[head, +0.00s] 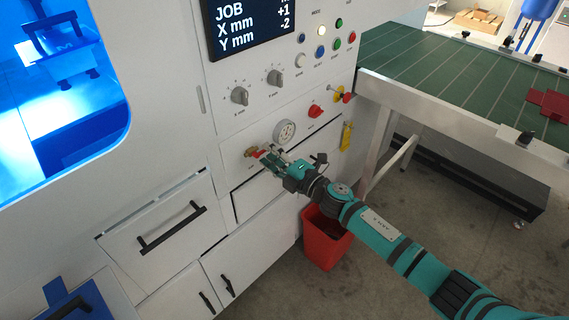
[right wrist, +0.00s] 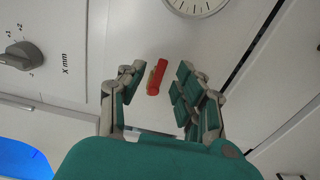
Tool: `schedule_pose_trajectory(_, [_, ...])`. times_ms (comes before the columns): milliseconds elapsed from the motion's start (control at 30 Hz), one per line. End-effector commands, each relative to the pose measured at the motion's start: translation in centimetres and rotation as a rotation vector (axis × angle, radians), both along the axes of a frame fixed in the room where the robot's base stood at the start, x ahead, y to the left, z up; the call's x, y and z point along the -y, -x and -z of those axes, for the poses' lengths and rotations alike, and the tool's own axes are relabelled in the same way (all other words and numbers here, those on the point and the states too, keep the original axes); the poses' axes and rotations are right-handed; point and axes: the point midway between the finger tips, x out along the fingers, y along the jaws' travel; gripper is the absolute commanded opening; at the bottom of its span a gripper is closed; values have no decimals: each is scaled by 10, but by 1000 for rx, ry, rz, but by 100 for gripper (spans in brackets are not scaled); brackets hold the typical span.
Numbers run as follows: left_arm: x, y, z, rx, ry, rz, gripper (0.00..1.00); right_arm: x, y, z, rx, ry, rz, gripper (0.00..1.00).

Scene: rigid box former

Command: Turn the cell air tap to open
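The cell air tap (head: 250,153) is on the white machine front, left of a round gauge (head: 285,132). It shows brass and a red handle in the head view. In the right wrist view the red handle (right wrist: 157,77) lies between the fingers, slanting slightly, with a gap to the finger on each side. My right gripper (head: 268,156) is open at the tap and hides part of it in the head view. Whether a finger touches the handle's far end I cannot tell. My left gripper is not in view.
Above the tap are two grey knobs (head: 240,96), a red switch (head: 315,111) and several coloured buttons. Drawers with black handles (head: 171,228) are below left. A red bin (head: 326,238) stands on the floor under my right arm. A green conveyor table (head: 440,62) is at the right.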

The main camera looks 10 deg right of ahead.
Motion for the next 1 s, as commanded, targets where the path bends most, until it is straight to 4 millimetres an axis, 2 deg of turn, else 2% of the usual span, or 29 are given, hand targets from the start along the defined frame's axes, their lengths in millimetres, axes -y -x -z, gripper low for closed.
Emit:
schedule_pose_trajectory(300, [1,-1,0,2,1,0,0,39,54,2,-3,5,0,34])
schedule_pose_trajectory(500, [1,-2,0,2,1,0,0,58,80,1,-3,1,0,34])
schedule_pose_trajectory(700, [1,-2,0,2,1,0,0,65,90,0,-2,1,0,34])
schedule_pose_trajectory(1000, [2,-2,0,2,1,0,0,65,90,0,-1,2,1,34])
